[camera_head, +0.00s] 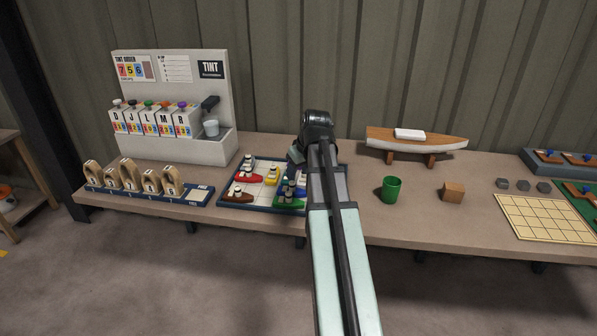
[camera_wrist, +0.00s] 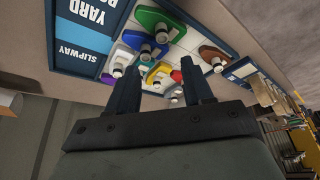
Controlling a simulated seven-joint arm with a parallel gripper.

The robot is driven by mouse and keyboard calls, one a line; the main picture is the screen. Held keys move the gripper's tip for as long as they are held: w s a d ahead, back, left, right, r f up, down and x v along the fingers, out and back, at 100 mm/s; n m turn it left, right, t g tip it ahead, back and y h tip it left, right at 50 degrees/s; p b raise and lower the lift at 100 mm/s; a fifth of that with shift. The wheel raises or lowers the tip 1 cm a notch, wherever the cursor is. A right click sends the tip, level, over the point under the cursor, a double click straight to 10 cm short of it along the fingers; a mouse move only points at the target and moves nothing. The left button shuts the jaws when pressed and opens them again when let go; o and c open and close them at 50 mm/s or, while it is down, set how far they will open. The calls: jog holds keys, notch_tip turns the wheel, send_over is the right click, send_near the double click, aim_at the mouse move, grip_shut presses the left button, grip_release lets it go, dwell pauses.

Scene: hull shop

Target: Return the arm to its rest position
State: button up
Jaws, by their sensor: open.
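My arm reaches out over the workbench (camera_head: 420,222) in the head view. My gripper (camera_head: 297,155) is at its far end, beside and above the right side of a board (camera_head: 232,203) with small coloured toy boats. In the wrist view my gripper (camera_wrist: 160,85) has its two dark fingers apart with nothing held between them. My arm hides part of the board in the head view.
A tint stand (camera_head: 215,105) is at the back left, with a rack of wooden pieces (camera_head: 135,180) in front. Right of my arm are a green cup (camera_head: 390,189), a wooden cube (camera_head: 453,192), a model hull (camera_head: 415,142) and a gridded mat (camera_head: 545,218). The floor (camera_head: 215,275) in front is clear.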

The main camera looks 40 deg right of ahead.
dwell(0.3)
jog(key=w+a+f+n+g+y, duration=0.1)
jog(key=w+a+f+g+y, duration=0.2)
jog(key=a+f, duration=1.6)
jog(key=s+a+f+g, duration=0.1)
jog(key=s+a+f, duration=0.25)
jog(key=f, duration=0.25)
jog(key=s+a+f+g+h, duration=0.1)
jog(key=s+a+f, duration=0.1)
jog(key=s+f, duration=0.3)
jog(key=s+a+f+g, duration=0.2)
jog(key=s+f, duration=0.1)
jog(key=f, duration=0.5)
jog(key=s+a+f+g, duration=0.1)
jog(key=s+f, duration=0.5)
jog(key=s, duration=0.4)
jog(key=s+a+f+g+h, duration=0.1)
jog(key=s+a+f, duration=0.1)
jog(key=s+f, duration=0.4)
jog(key=s+a+f+m+g+h, duration=0.1)
jog(key=s+f, duration=0.5)
jog(key=s, duration=0.8)
jog(key=shift+s+a+g, duration=0.35)
jog(key=shift+a+g, duration=0.2)
jog(key=shift+g, duration=0.05)
